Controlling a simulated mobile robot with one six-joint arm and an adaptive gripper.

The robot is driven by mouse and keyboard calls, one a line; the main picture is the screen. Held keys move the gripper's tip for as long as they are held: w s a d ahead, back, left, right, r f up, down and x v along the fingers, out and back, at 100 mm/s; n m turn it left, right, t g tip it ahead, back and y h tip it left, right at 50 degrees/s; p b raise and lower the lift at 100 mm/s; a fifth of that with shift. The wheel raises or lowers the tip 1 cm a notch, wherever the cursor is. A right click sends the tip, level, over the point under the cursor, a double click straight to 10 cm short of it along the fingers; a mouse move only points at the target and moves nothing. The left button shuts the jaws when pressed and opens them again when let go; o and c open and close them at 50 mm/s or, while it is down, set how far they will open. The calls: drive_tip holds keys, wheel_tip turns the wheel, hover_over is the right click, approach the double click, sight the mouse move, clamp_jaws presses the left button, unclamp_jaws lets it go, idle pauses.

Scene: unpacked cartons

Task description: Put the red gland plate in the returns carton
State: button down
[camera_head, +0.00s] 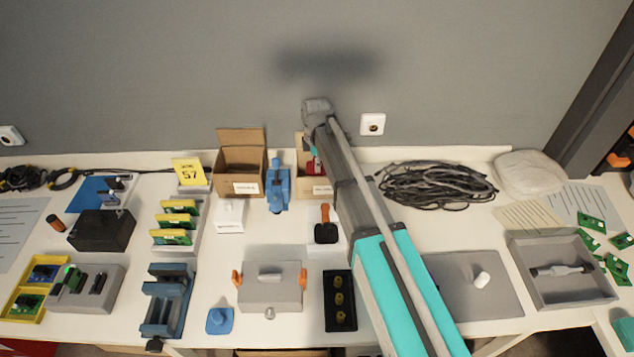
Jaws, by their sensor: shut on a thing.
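The red gland plate (311,168) shows as a small red patch at the mouth of the right-hand carton (321,190), beside my arm. My gripper (315,157) is mostly hidden behind my arm link and is shut on the red plate. The plate's lower part and how deep it sits are hidden. A second open carton (239,171) stands to the left, its flap raised. Both cartons carry white labels too small to read, so I cannot tell which is for returns.
A blue clamp-like device (278,187) stands between the cartons. A black-and-orange tool (325,226) lies in front. A black cable coil (437,187) lies to the right of my arm. The wall is close behind. A grey box with orange handles (270,287) stands nearer the front.

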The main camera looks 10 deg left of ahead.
drive_tip(key=shift+f+b, duration=1)
drive_tip(key=shift+f, duration=0.35)
drive_tip(key=shift+f, duration=0.1)
drive_tip(key=shift+f+b, duration=1.8)
drive_tip(key=shift+b, duration=0.05)
drive_tip(key=shift+f, duration=0.15)
drive_tip(key=shift+c, duration=1.3)
unclamp_jaws()
drive_tip(key=shift+r, duration=0.2)
wheel_tip(320, 180, up, 12)
drive_tip(key=p, duration=1.2)
